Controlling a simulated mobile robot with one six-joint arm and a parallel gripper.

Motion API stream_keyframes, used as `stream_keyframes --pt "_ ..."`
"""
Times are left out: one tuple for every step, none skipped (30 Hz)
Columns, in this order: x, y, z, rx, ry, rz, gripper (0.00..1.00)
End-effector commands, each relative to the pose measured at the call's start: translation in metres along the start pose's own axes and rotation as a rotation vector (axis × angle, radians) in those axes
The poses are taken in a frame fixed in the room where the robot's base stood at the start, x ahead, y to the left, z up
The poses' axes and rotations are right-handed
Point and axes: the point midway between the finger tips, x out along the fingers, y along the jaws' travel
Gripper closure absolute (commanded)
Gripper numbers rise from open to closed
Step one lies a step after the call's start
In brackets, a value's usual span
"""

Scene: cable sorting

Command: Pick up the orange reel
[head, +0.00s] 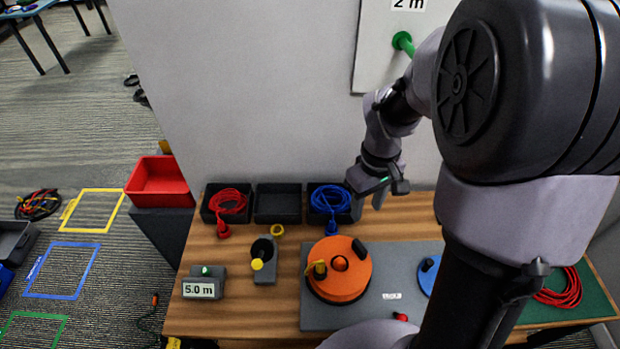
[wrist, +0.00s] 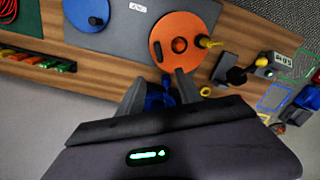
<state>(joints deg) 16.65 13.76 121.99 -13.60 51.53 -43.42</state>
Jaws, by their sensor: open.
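The orange reel (head: 343,272) lies flat on a grey mat (head: 320,316) on the wooden table. It is a round disc with a centre hole, a black knob and a yellow plug at its edge. It also shows in the wrist view (wrist: 181,42), just beyond my fingertips. My gripper (head: 372,199) is open and empty. It is above the back of the table, behind the reel and near the tray with the blue cable. In the wrist view my gripper (wrist: 160,82) has its two fingers apart, with blue cable visible between them.
Black trays with red cable (head: 230,202) and blue cable (head: 330,199) stand along the wall. A 5.0 m display (head: 203,283) and a grey holder (head: 261,262) are left of the mat. A blue reel (head: 429,273) is partly hidden by my arm. A red bin (head: 160,182) stands left.

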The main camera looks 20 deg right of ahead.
Motion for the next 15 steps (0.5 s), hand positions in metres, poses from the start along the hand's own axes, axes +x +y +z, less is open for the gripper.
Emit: stream_keyframes --pt "0.002 0.001 0.0 -0.003 -0.002 0.0 0.58" --pt "0.004 0.0 0.0 -0.004 -0.002 -0.001 0.58" --pt "0.01 0.0 0.0 -0.003 -0.003 -0.001 0.58" --pt "0.016 0.0 0.0 -0.003 -0.003 -0.001 0.58" --pt "0.025 0.0 0.001 -0.002 -0.003 -0.001 0.58" --pt "0.037 0.0 0.001 -0.003 -0.004 -0.001 0.58" --pt "0.048 -0.001 0.001 -0.003 -0.005 -0.003 0.58" --pt "0.058 -0.001 0.001 -0.003 -0.005 -0.002 0.58" --pt "0.071 -0.001 0.001 -0.002 -0.004 -0.002 0.58" --pt "0.08 -0.001 0.001 -0.001 -0.004 -0.003 0.58" --pt "0.088 -0.001 0.001 -0.001 -0.004 -0.002 0.58" --pt "0.099 -0.001 0.001 -0.002 -0.004 -0.002 0.58" --pt "0.105 -0.001 0.002 -0.001 -0.004 -0.002 0.58" --pt "0.111 -0.001 0.001 -0.001 -0.003 -0.002 0.58" --pt "0.117 -0.001 0.002 0.0 -0.003 -0.002 0.58"
